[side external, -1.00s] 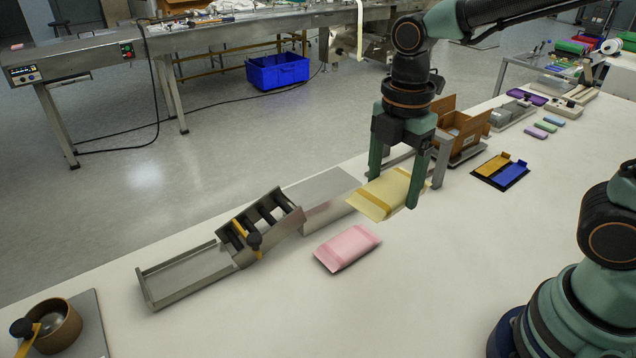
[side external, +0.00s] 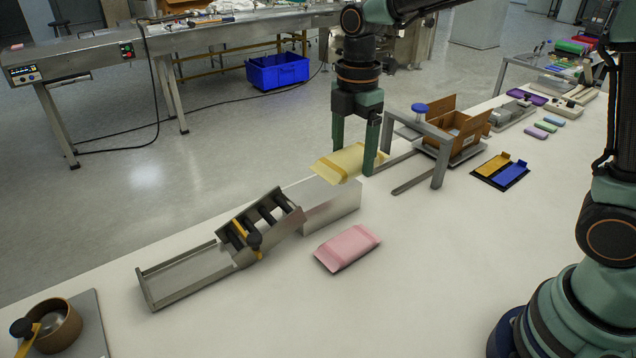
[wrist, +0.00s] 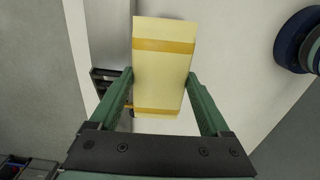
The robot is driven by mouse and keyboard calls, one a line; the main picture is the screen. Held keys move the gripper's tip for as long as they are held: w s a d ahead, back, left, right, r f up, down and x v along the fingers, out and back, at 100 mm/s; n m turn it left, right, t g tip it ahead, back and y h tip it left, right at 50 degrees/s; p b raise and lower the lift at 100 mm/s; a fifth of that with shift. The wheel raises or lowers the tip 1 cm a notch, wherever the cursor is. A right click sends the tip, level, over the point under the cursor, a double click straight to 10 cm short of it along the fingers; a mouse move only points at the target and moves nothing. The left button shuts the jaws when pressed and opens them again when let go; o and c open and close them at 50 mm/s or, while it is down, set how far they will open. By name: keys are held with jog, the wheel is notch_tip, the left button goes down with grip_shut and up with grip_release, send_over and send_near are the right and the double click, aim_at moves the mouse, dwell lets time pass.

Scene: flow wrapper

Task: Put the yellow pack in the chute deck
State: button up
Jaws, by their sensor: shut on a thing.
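My gripper (side external: 352,150) is shut on the yellow pack (side external: 338,164) and holds it in the air, just above and behind the right end of a grey metal block. In the wrist view the yellow pack (wrist: 163,75) sits between both fingers, with two darker bands across it. The chute (side external: 265,222) is a sloped grey metal frame with black rollers, to the left of the block. Its flat lower tray (side external: 185,275) extends to the left. In the wrist view, part of the chute shows behind the left finger.
A pink pack (side external: 347,247) lies on the white table in front of the grey block (side external: 330,207). A grey gantry frame (side external: 440,160) and an open cardboard box (side external: 460,130) stand to the right. A brown bowl (side external: 55,325) is at the near left.

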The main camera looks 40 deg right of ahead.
jog(key=w+d+f, duration=0.3)
jog(key=w+f, duration=0.2)
jog(key=w, duration=0.5)
send_over(326, 185)
jog(key=shift+f, duration=2.15)
jog(key=shift+f, duration=0.45)
jog(key=shift+f, duration=0.35)
jog(key=shift+f, duration=0.6)
jog(key=o, duration=1.1)
jog(key=shift+o, duration=0.2)
